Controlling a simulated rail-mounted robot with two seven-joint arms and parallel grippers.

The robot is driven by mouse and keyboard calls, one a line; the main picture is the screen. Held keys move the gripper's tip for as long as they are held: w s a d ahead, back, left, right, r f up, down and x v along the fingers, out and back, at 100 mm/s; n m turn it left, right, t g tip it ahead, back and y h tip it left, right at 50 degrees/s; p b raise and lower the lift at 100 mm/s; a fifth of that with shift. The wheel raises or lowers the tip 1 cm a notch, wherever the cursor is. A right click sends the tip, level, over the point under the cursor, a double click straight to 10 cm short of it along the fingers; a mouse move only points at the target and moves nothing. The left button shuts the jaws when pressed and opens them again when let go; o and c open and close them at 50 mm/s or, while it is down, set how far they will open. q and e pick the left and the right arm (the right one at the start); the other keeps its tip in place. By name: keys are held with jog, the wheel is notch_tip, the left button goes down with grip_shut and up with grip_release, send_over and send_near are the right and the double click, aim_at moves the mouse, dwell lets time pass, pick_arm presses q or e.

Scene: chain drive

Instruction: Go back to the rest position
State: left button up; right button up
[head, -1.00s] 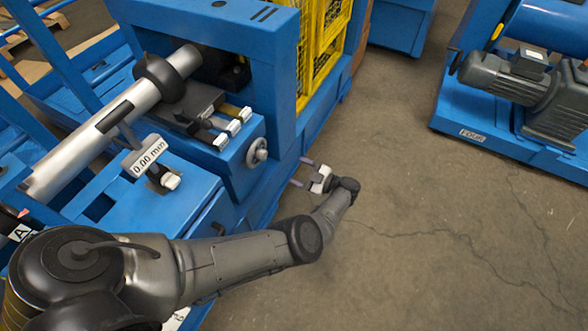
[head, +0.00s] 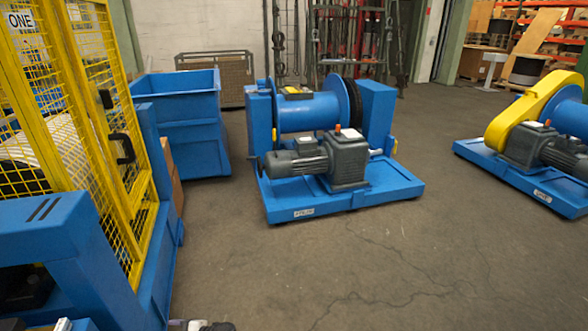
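Only a small part of my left gripper (head: 180,323) shows, at the bottom edge of the head view, beside the foot of the blue machine (head: 70,245). Its white and dark body is cut off by the frame, so I cannot tell whether its fingers are apart now. Nothing is seen held in the visible part. The rest of my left arm is below the view. My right gripper is not in view.
A yellow mesh guard (head: 75,130) stands on the left machine. A blue bin (head: 180,105) is behind it. A blue winch with a grey motor (head: 300,160) stands mid-floor. Another with a yellow cover (head: 520,112) is at right. The near concrete floor (head: 400,270) is clear.

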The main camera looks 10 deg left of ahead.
pick_arm(q)
jog(key=w+a+r+m+t+h, duration=0.1)
jog(key=w+r+m+t+h, duration=0.65)
jog(key=w+t, duration=0.65)
notch_tip(320, 180, up, 20)
jog(key=s+d+m+h+p, duration=0.2)
jog(key=m+h+p, duration=0.2)
jog(key=m+h, duration=0.45)
jog(key=s+d+r+m+g+p, duration=0.2)
jog(key=s+d+r+m+p, duration=0.45)
jog(key=s+r+p, duration=0.7)
jog(key=s+d+r+m+g+p, duration=0.25)
jog(key=s+d+r+p, duration=0.65)
jog(key=s+r+p, duration=0.5)
jog(key=s+d+r+m+g+p, duration=0.1)
jog(key=s+r+g+p, duration=0.1)
jog(key=s+p, duration=0.8)
jog(key=s+d+r+m+g+p, duration=0.1)
jog(key=s+d+r+g+p, duration=0.1)
jog(key=s+p, duration=0.7)
jog(key=g+p, duration=0.1)
jog(key=p, duration=0.2)
jog(key=shift+s+d+r+m+g, duration=0.15)
jog(key=shift+s+r+m+g, duration=0.05)
jog(key=shift+s+m+g, duration=0.15)
